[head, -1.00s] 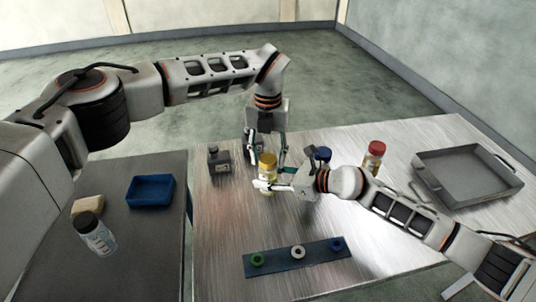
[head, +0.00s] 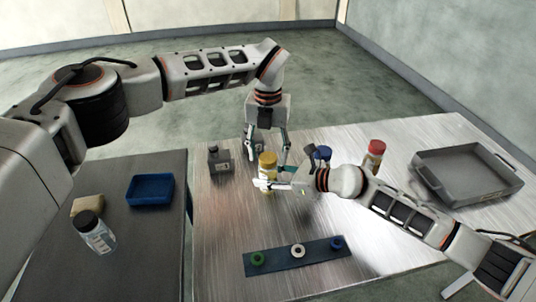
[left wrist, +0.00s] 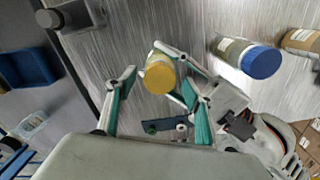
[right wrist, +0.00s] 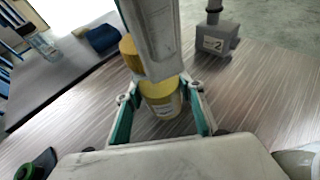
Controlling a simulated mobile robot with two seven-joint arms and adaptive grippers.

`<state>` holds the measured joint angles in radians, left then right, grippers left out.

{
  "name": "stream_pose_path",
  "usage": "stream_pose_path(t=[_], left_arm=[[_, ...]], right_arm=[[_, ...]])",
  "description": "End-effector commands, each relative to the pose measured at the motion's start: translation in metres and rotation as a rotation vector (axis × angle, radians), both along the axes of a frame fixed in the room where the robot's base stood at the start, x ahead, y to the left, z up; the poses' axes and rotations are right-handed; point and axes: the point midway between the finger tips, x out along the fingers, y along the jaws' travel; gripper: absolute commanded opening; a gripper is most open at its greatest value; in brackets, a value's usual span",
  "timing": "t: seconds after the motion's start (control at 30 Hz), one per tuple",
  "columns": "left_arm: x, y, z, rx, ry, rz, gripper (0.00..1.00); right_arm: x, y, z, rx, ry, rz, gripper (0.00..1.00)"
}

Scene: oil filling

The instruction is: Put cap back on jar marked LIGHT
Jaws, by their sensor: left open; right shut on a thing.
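A jar with a yellow cap (head: 268,160) stands upright on the metal table; the cap sits on its top. I cannot read its label as LIGHT. My right gripper (head: 266,184) is shut on the jar's body from the side. The jar body shows between its fingers in the right wrist view (right wrist: 162,100). My left gripper (head: 268,150) is open above the jar, pointing down. In the left wrist view the yellow cap (left wrist: 160,76) shows between its spread fingers, apart from them. A left finger partly hides the jar in the right wrist view.
A blue-capped jar (left wrist: 260,62) stands close by my right gripper. A red-capped jar (head: 375,153) and a grey tray (head: 440,188) are further right. A ring strip (head: 318,252) lies in front; a dark-capped bottle (head: 95,232) is on the side table.

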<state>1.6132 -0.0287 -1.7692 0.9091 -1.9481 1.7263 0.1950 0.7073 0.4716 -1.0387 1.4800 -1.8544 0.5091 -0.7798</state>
Motion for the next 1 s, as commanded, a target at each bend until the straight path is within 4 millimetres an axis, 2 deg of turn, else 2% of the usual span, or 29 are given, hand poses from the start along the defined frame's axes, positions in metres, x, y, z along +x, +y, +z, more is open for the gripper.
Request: stream_pose_path(t=[0.3, 0.5, 0.7, 1.0], left_arm=[[0.001, 0.0, 0.062, 0.0, -0.003, 0.001, 0.52], [0.0, 0.0, 0.095, 0.0, -0.002, 0.0, 0.52], [0.0, 0.0, 0.11, 0.0, 0.0, 0.0, 0.52], [0.0, 0.0, 0.112, 0.0, 0.001, 0.0, 0.52]], right_arm=[[0.0, 0.0, 0.0, 0.0, 0.0, 0.0, 0.0], [0.0, 0.0, 0.0, 0.0, 0.0, 0.0, 0.0], [0.0, 0.0, 0.0, 0.0, 0.0, 0.0, 0.0], [0.0, 0.0, 0.0, 0.0, 0.0, 0.0, 0.0]])
